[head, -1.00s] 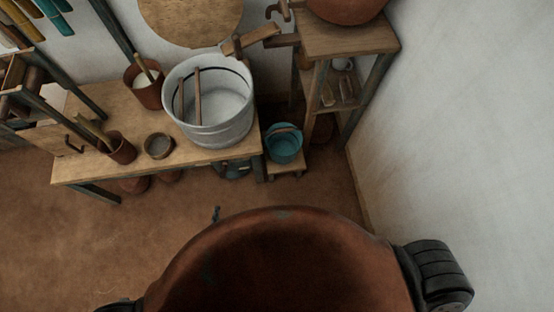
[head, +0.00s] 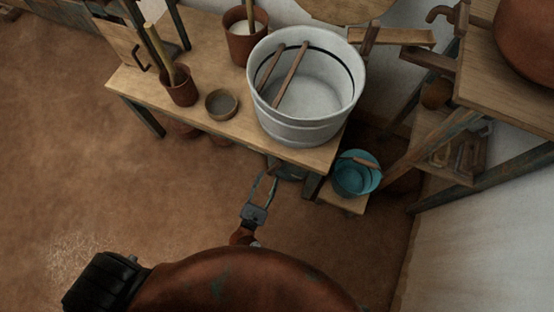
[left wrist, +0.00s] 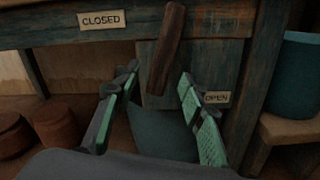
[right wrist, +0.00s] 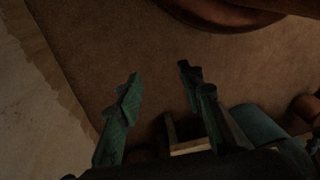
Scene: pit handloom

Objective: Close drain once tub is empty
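The pale grey tub (head: 308,130) stands on the wooden bench, with two sticks across its inside. Its pale bottom shows and I see no water in it. The drain lever, a dark wooden handle (left wrist: 166,50), hangs under the bench, slightly tilted, between a CLOSED label (left wrist: 101,19) at left and an OPEN label (left wrist: 217,97) at lower right. My left gripper (head: 264,180) is open below the bench edge; in the left wrist view its fingers (left wrist: 160,85) stand either side of the lever's lower end, without visible contact. My right gripper (right wrist: 160,82) is open and empty above the floor.
A teal bucket (head: 352,180) sits on a low stool (head: 343,203) right of the bench (head: 210,125). Clay pots and a small bowl (head: 221,104) stand on the bench. A shelf stand (head: 505,85) is at right. The floor at left is clear.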

